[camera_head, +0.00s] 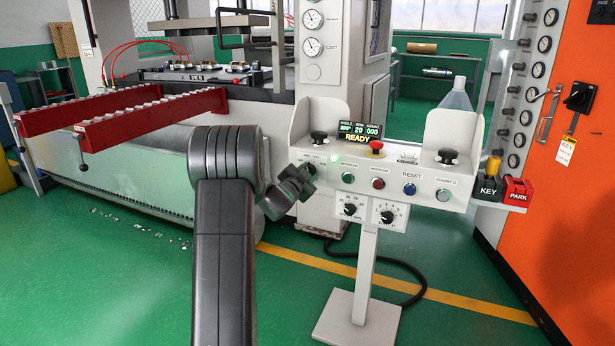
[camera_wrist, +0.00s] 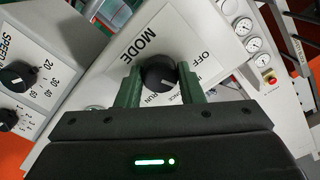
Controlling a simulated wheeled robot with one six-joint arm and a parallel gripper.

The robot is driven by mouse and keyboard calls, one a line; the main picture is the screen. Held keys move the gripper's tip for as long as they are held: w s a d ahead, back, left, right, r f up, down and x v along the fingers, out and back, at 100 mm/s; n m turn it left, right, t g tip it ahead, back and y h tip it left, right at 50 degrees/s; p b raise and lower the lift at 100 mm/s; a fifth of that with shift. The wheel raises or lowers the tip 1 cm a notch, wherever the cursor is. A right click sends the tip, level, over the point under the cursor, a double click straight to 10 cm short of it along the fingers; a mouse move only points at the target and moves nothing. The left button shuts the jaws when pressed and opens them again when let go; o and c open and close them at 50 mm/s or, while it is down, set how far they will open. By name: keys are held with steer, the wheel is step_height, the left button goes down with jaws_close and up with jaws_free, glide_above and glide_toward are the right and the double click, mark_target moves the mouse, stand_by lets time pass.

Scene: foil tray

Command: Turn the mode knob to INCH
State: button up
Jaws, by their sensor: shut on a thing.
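The mode knob (camera_wrist: 158,73) is round and black, on a white plate marked MODE (camera_wrist: 145,42) in the wrist view. OFF is readable on one side and RUN near the left finger; another label is partly hidden by the right finger, and I cannot read it fully. My gripper (camera_wrist: 160,70) has its two green fingers on opposite sides of the knob, shut on it. I cannot clearly tell which label the knob points to. In the head view my gripper (camera_head: 298,183) is at the left end of the white control console (camera_head: 330,188) and hides the knob.
The display (camera_head: 358,133) reads READY. A red mushroom button (camera_head: 376,147), black palm buttons, and coloured push buttons are close by on the console. Two dials (camera_head: 384,212) hang below. Red rails (camera_head: 150,115) extend at left.

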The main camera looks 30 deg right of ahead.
stand_by(0.4)
steer(key=o, duration=1)
steer(key=p+v, duration=0.1)
steer(key=v, duration=1.3)
steer(key=shift+d, duration=0.15)
steer(key=x, duration=1.3)
steer(key=shift+w+d+b, duration=0.25)
steer(key=shift+w+b, duration=0.05)
steer(key=shift+b, duration=0.15)
